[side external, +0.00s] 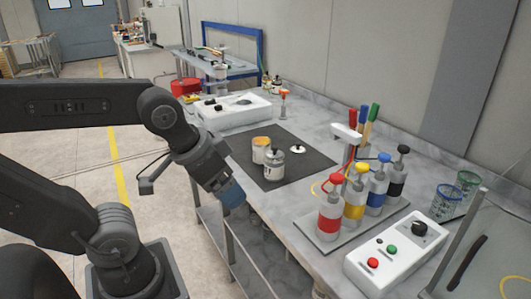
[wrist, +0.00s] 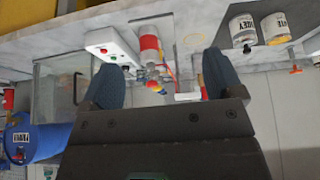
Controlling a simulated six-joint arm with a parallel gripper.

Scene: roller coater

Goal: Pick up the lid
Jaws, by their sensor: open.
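A small white lid (side external: 297,149) with a dark knob lies flat on the dark mat (side external: 312,166). Just left of it stand a can with a dark knob on top (side external: 273,164) and an open can with orange-yellow contents (side external: 260,149). My gripper (side external: 232,197) is off the front edge of the bench, to the left of the lid and pointing down, apart from everything. In the wrist view my gripper (wrist: 163,65) shows two blue fingers spread wide with nothing held. The cans (wrist: 242,31) show upside down there; I cannot make out the lid clearly.
Red, yellow, blue and black pump bottles (side external: 356,193) stand on a tray right of the mat. A white button box (side external: 397,252) is at the front right. A white device (side external: 233,109) stands behind the mat. The mat right of the lid is clear.

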